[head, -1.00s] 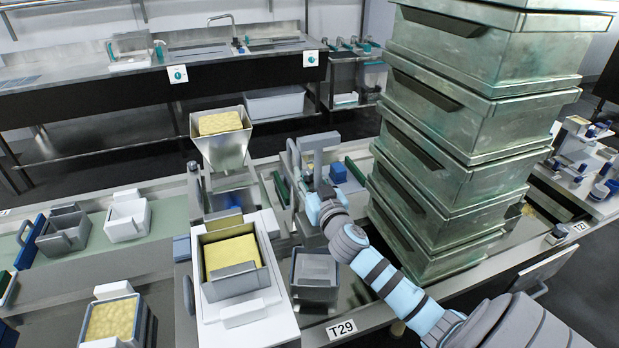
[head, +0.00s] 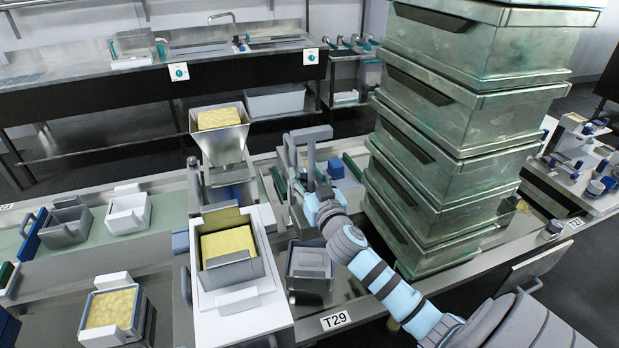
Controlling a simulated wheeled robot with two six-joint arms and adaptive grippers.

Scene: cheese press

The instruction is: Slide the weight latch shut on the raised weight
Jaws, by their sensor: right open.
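A grey upright with a flat arm at its top (head: 308,136) stands in the middle, behind my right gripper. I cannot tell whether it is the weight latch or part of the press. My right gripper (head: 304,187) is at its foot, open; its fingers are small and partly mixed with grey parts behind, so contact cannot be told. The raised weight cannot be made out for certain. A white press bed (head: 238,322) holds a grey mould with a yellow cheese block (head: 228,242), left of my right gripper. My left gripper is not in view.
A tall stack of green metal crates (head: 455,115) stands close to the right of my right arm. A metal hopper (head: 222,148) with a yellow block is at left. A dark grey box (head: 310,268) sits in front of my gripper. White and grey moulds stand further left.

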